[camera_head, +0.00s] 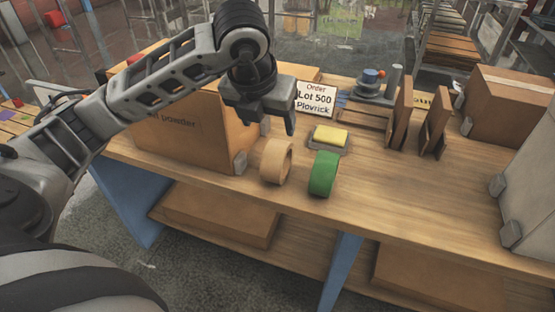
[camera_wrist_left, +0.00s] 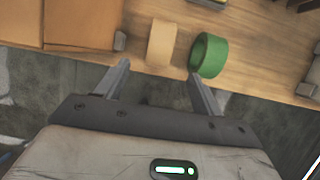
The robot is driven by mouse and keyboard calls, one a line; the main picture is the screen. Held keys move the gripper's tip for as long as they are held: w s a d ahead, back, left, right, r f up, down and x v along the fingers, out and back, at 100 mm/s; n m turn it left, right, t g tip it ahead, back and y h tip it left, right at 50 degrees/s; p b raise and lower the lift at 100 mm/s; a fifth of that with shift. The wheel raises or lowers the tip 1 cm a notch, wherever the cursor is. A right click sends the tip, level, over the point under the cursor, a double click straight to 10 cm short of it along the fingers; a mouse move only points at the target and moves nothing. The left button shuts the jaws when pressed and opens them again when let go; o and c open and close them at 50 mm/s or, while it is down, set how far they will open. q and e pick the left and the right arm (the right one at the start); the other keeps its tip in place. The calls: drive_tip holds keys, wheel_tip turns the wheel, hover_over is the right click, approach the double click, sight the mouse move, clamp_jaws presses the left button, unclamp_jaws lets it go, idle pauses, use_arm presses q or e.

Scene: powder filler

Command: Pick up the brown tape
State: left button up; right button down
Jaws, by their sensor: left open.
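The brown tape (camera_head: 276,161) is a tan roll standing on its edge on the wooden table, beside the large "powder" box. A green tape roll (camera_head: 323,174) stands just to its right. My left gripper (camera_head: 272,126) is above and behind the brown tape in the head view, open and empty. In the left wrist view, its two fingers (camera_wrist_left: 156,82) are spread apart. There the brown tape (camera_wrist_left: 161,43) lies beyond the fingertips, between their directions, and the green tape (camera_wrist_left: 209,55) is close to the right finger. My right gripper is not in view.
The "powder" box (camera_head: 180,135) is directly left of the brown tape. A yellow sponge-like block (camera_head: 331,136) on a grey tray and an order sign (camera_head: 314,98) stand behind the rolls. Brown upright holders (camera_head: 433,122) are farther right.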

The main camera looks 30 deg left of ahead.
sight(278, 144)
use_arm(q)
drive_tip(key=x, duration=0.9)
drive_tip(key=shift+d, duration=0.1)
drive_tip(key=shift+w+p+x, duration=0.1)
drive_tip(key=shift+p+x, duration=0.25)
drive_tip(key=shift+x, duration=1.05)
drive_tip(key=shift+w+p+x, duration=0.15)
drive_tip(key=shift+p+x, duration=0.2)
drive_tip(key=shift+x, duration=1)
drive_tip(key=shift+r, duration=0.15)
drive_tip(key=c, duration=1.1)
drive_tip(key=shift+c, duration=0.3)
drive_tip(key=shift+r, duration=0.15)
drive_tip(key=shift+r, duration=0.5)
drive_tip(key=v, duration=0.2)
drive_tip(key=d+b+v, duration=0.1)
drive_tip(key=v, duration=0.4)
drive_tip(key=shift+s+d+r, duration=0.1)
drive_tip(key=shift+s+d, duration=0.15)
drive_tip(key=shift+d, duration=0.05)
drive_tip(key=s+d+r, duration=0.5)
drive_tip(key=s, duration=0.3)
drive_tip(key=shift+s+d, duration=0.15)
drive_tip(key=shift+d, duration=0.25)
